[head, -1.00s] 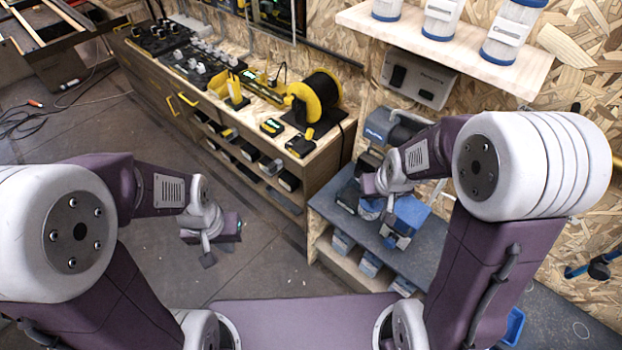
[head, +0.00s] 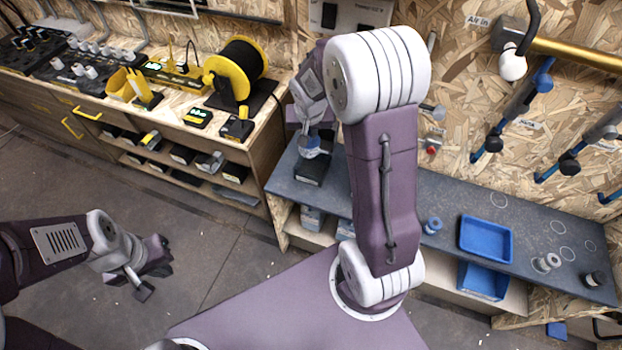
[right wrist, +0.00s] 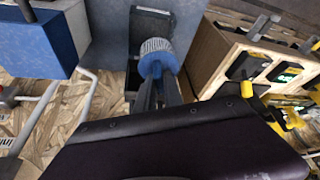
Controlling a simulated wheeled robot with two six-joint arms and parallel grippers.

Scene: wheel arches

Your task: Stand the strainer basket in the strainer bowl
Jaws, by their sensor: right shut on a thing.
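In the right wrist view my right gripper (right wrist: 157,82) is shut on a ridged white piece with a blue band, which looks like the strainer basket (right wrist: 157,47). In the head view the blue and white piece (head: 311,150) shows below my right gripper (head: 312,132), above a dark box on the bench. Whether it touches the box cannot be told. My left gripper (head: 150,276) is open and empty above the floor at the left. A small blue ring-like piece (head: 432,225) stands on the bench right of my arm; I cannot tell whether it is the strainer bowl.
The dark box (head: 314,171) sits at the bench's left end. A blue tray (head: 486,239), a small grey cylinder (head: 547,262) and a dark one (head: 594,279) are on the grey bench (head: 465,206). A yellow cable reel (head: 238,72) stands on the left workbench.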

